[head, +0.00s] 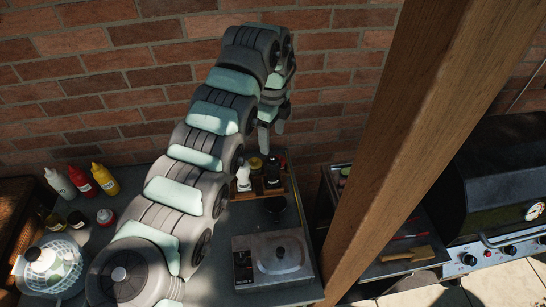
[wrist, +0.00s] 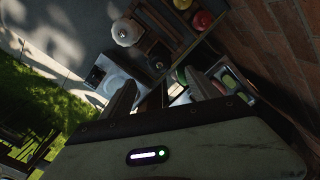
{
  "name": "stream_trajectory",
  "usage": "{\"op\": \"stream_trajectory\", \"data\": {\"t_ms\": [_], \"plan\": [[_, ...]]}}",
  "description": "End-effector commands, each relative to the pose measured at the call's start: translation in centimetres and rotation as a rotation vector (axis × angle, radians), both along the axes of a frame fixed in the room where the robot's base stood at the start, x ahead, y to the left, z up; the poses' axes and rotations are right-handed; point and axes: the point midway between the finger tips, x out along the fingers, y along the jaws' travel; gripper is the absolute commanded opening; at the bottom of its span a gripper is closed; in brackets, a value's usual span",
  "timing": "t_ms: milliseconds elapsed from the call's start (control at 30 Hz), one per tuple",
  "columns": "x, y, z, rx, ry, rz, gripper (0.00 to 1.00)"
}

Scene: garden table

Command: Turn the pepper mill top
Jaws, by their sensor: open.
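A dark mill-like bottle (head: 272,172) stands in a small wooden caddy in the head view, and I take it to be the pepper mill. A dark round top, probably the same one, shows in the wrist view (wrist: 158,57). My gripper (head: 272,142) hangs above and behind the caddy, near the brick wall. Its two fingers are spread apart in the wrist view (wrist: 160,78), with nothing held between them. My arm hides part of the table.
A yellow-topped jar (head: 256,162) stands in the caddy. A dark bowl (head: 275,205) and a lidded grey cooker (head: 262,283) are in front. Squeeze bottles (head: 82,182) stand left. A wooden post (head: 385,160) rises right of the table. The brick wall (head: 100,80) is close behind.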

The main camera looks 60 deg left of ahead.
Motion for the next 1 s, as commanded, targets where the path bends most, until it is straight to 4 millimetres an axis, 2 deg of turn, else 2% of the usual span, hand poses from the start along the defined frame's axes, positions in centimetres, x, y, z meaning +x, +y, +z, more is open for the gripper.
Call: {"op": "stream_trajectory", "data": {"t_ms": [167,267,500,700,1000], "plan": [[-0.1,-0.1,-0.8,-0.003,-0.001,-0.054,0.7],[-0.1,-0.2,-2.3,-0.005,0.0,-0.053,0.7],[-0.1,-0.3,-7.0,-0.008,0.001,-0.052,0.7],[0.0,-0.1,-9.7,-0.002,-0.002,-0.05,0.7],[0.0,-0.1,-10.9,-0.002,0.0,-0.051,0.7]]}}
